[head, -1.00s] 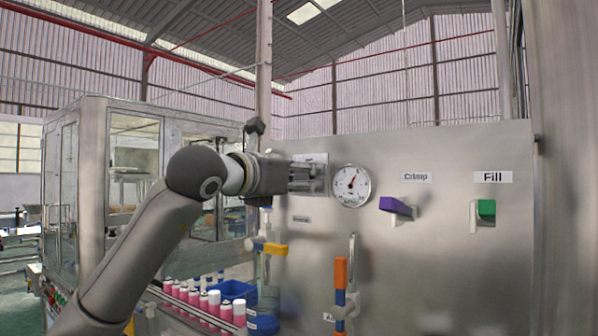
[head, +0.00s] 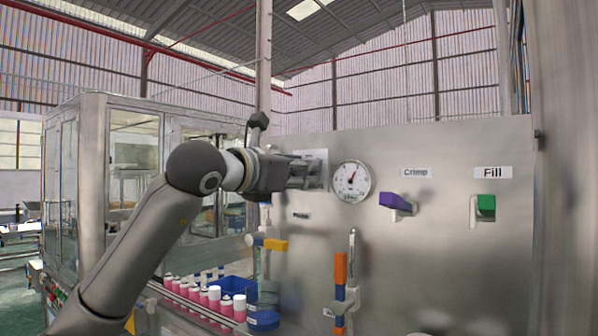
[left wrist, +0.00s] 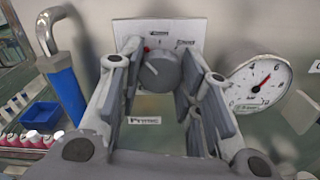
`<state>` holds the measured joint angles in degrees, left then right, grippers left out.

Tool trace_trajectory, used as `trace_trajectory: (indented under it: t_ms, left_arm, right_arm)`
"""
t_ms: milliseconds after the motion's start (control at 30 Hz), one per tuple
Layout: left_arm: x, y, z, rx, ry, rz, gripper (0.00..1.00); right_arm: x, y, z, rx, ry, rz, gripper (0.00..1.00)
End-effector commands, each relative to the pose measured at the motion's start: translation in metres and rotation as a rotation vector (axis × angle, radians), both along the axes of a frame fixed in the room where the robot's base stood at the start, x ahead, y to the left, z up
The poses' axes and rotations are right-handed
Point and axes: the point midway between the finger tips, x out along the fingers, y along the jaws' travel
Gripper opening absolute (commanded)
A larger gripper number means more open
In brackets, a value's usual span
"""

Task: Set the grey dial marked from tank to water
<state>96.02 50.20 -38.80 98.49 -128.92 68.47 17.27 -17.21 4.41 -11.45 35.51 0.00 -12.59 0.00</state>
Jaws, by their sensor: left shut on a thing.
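The grey dial (left wrist: 160,72) sits on a white label plate on the steel panel, seen between my gripper fingers in the left wrist view. A red mark shows at its upper left edge. Small labels above it and to its upper right are too blurred to read. My left gripper (left wrist: 168,82) is around the dial, one finger on each side, and shut on it. In the head view the left gripper (head: 300,174) reaches the panel from the left and mostly hides the dial. My right gripper is not in view.
A pressure gauge (head: 351,182) is close right of the dial. Purple (head: 396,201) and green (head: 486,206) handles are farther right. Below are a yellow-handled valve (head: 275,244), an orange-handled lever (head: 340,268), pink cans (head: 226,306) and a blue bin (head: 232,288).

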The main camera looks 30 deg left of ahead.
Motion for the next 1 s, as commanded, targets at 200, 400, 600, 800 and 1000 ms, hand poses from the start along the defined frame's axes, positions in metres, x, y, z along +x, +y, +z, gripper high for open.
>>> trace_trajectory:
  t_ms: [200,400,600,800,1000]
  left_arm:
    - [0.0004,0.0,-0.0006,0.167,-0.021,0.0,0.09]
    - [0.0004,0.0002,-0.0003,0.336,-0.045,0.001,0.09]
    - [0.0005,0.0004,-0.0004,0.486,-0.065,0.0,0.09]
    - [0.0006,0.0004,-0.0006,0.592,-0.08,0.0,0.09]
    - [0.0006,0.0002,-0.001,0.651,-0.088,0.0,0.09]
  right_arm:
    - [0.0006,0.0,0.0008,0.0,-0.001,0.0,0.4]
    - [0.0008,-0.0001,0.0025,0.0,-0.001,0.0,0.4]
    - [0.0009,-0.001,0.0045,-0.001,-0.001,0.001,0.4]
    - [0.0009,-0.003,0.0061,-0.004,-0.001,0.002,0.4]
    - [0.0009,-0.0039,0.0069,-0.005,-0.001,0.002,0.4]
